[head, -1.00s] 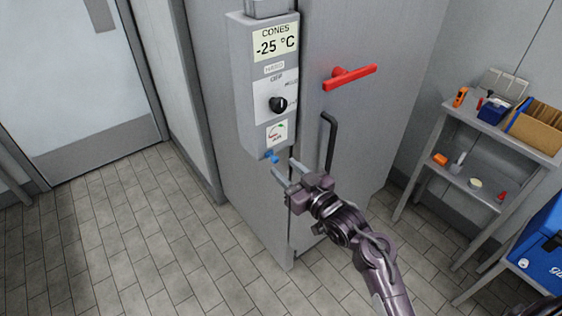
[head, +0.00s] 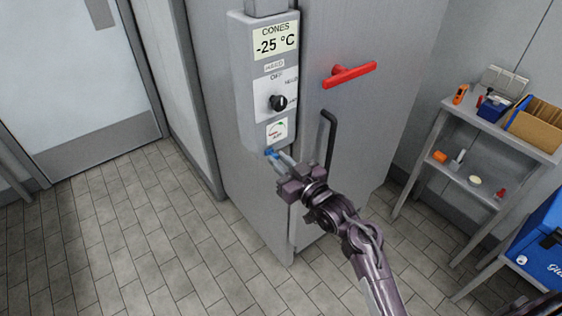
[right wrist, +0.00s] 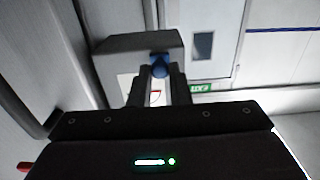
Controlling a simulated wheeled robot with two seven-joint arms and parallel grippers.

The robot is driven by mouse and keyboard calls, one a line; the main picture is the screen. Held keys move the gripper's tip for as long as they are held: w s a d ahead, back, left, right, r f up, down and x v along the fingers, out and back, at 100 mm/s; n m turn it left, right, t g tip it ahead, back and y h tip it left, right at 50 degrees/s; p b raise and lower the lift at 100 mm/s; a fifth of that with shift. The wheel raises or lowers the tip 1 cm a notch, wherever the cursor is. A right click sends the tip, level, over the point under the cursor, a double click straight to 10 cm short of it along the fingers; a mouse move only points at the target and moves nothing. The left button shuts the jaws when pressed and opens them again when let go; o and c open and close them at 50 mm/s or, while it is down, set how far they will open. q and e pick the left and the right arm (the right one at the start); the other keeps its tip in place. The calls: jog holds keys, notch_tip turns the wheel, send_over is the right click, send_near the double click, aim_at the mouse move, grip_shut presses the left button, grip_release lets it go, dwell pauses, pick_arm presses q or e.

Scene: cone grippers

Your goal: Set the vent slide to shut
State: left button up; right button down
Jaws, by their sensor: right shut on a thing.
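The vent slide shows as a small blue knob (head: 269,152) at the lower edge of the grey control box (head: 251,105) on the cabinet front. It also shows in the right wrist view (right wrist: 160,65). My right gripper (head: 274,157) is at the blue knob, with its two fingers closed around it from the front. In the right wrist view the fingertips (right wrist: 160,75) sit on either side of the blue knob. The slide's track and end positions are too small or hidden to tell. My left gripper is not in view.
The box carries a black dial (head: 278,102) and a -25 °C display (head: 275,40). A red handle (head: 349,74) and a black door handle (head: 328,140) are on the cabinet right of the box. A shelf unit (head: 490,135) stands at right. The floor at left is clear.

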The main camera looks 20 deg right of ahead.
aim_at(291, 139)
jog(key=shift+d, duration=0.1)
jog(key=d, duration=0.2)
jog(key=w+d, duration=0.1)
jog(key=d, duration=0.1)
jog(key=w+d, duration=0.1)
jog(key=d, duration=0.2)
jog(key=shift+w, duration=0.25)
jog(key=shift+a, duration=0.1)
jog(key=shift+r, duration=0.1)
jog(key=c, duration=1.4)
grip_release()
jog(key=shift+o, duration=0.2)
